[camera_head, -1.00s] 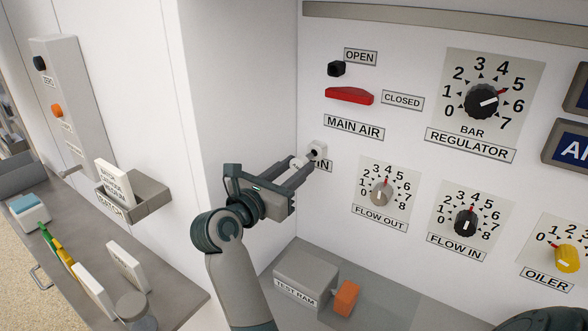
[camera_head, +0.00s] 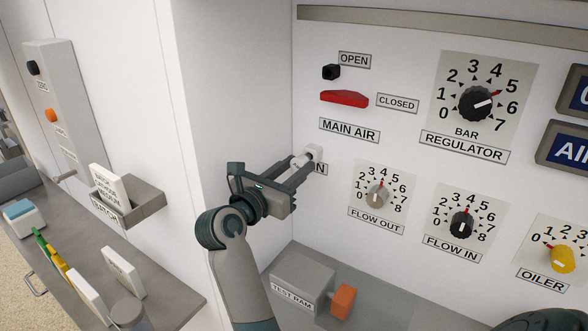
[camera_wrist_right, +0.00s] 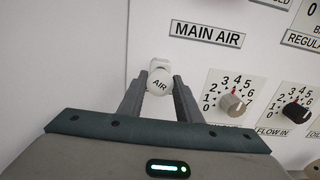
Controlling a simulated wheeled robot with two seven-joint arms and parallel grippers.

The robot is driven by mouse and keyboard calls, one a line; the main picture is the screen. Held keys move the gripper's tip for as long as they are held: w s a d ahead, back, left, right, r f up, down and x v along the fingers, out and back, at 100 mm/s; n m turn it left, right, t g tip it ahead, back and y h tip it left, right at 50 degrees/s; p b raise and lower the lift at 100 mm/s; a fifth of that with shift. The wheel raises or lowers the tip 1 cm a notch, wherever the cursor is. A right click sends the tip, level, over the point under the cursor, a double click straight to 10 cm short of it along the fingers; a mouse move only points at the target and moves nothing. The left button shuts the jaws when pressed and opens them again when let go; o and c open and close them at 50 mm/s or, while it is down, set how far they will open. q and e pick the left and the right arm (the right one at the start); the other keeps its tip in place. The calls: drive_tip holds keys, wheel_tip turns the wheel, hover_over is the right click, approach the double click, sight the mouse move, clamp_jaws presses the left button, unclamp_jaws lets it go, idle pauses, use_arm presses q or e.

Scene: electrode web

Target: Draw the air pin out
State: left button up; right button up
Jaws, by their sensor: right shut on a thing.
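The air pin (camera_wrist_right: 159,83) is a white round-ended pin marked AIR, in front of a small white fitting (camera_wrist_right: 160,65) on the panel below the MAIN AIR label. In the head view the pin (camera_head: 314,152) shows at the fingertips. My right gripper (camera_wrist_right: 164,88) has one finger on each side of the pin and is shut on it. In the head view my right gripper (camera_head: 303,165) reaches in from the lower left and covers part of the label under the pin. How deep the pin sits in the fitting cannot be told. My left gripper is not in view.
A red lever (camera_head: 344,99) sits above the MAIN AIR label. The flow out knob (camera_head: 377,196) is right of the gripper. A test ram box (camera_head: 300,275) with an orange block (camera_head: 344,300) stands below. A grey bin (camera_head: 135,205) is on the left wall.

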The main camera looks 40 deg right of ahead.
sight(303, 160)
drive_tip(key=shift+x, duration=0.8)
drive_tip(key=o, duration=1.3)
drive_tip(key=shift+c, duration=0.2)
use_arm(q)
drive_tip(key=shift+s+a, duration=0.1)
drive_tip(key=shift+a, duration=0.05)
use_arm(e)
drive_tip(key=r, duration=0.3)
drive_tip(key=r+b, duration=0.1)
drive_tip(key=shift+s+d+r, duration=0.2)
drive_tip(key=shift+s+r, duration=0.05)
drive_tip(key=shift+s, duration=0.1)
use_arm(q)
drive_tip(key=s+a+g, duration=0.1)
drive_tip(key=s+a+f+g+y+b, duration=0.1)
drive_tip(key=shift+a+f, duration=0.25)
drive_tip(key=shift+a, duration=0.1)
use_arm(e)
drive_tip(key=s+d+r, duration=0.1)
drive_tip(key=s+r, duration=0.1)
drive_tip(key=s, duration=0.1)
drive_tip(key=s+d+r, duration=0.2)
drive_tip(key=s, duration=0.1)
drive_tip(key=s+d+r, duration=0.1)
drive_tip(key=s+r, duration=0.1)
drive_tip(key=s, duration=0.1)
drive_tip(key=shift+s+d+r, duration=0.25)
drive_tip(key=shift+s+d, duration=0.1)
drive_tip(key=shift+s, duration=0.05)
